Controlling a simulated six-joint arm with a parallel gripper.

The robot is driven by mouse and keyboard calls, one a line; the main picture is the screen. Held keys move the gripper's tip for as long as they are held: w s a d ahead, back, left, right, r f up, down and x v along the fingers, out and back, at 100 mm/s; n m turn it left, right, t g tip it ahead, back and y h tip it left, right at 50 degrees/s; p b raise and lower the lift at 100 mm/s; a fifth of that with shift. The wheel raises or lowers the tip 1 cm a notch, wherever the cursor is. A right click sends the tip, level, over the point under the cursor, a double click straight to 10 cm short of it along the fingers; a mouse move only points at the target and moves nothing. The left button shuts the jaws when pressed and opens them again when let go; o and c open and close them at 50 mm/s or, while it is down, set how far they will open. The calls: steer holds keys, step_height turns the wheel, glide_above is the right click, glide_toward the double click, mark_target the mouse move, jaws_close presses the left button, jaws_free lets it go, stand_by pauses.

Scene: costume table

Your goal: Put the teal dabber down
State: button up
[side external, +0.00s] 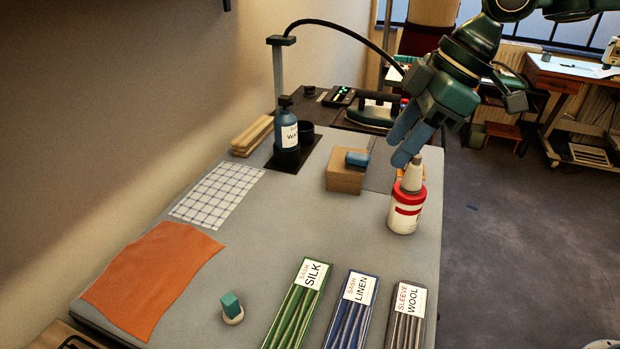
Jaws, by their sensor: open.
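The teal dabber (231,306), a small teal block on a round white base, stands upright on the grey table (290,220) near its front, apart from my gripper. My gripper (406,150) is open, with blue fingers, at the right side of the table. Its fingertips are at the grey cone top of a white bottle with red bands (404,216). I cannot tell whether they touch the cone. Nothing is seen held in the fingers.
Trays labelled SILK (293,312), LINEN (350,318) and WOOL (405,320) line the front right. An orange cloth (150,275) lies left, a checked cloth (216,192) behind it. A box (345,179) bears a blue roll (357,159). The middle is clear.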

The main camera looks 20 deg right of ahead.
steer(key=s+d+f+m+t+h, duration=0.1)
steer(key=s+d+m+h, duration=0.1)
steer(key=s+d+m, duration=0.4)
steer(key=s+d+f+m+t+h, duration=0.1)
steer(key=s+d+m, duration=0.5)
steer(key=s+d, duration=0.7)
steer(key=shift+s+f+t+h, duration=0.35)
steer(key=shift+s+t+h, duration=0.15)
steer(key=shift+s+h, duration=0.15)
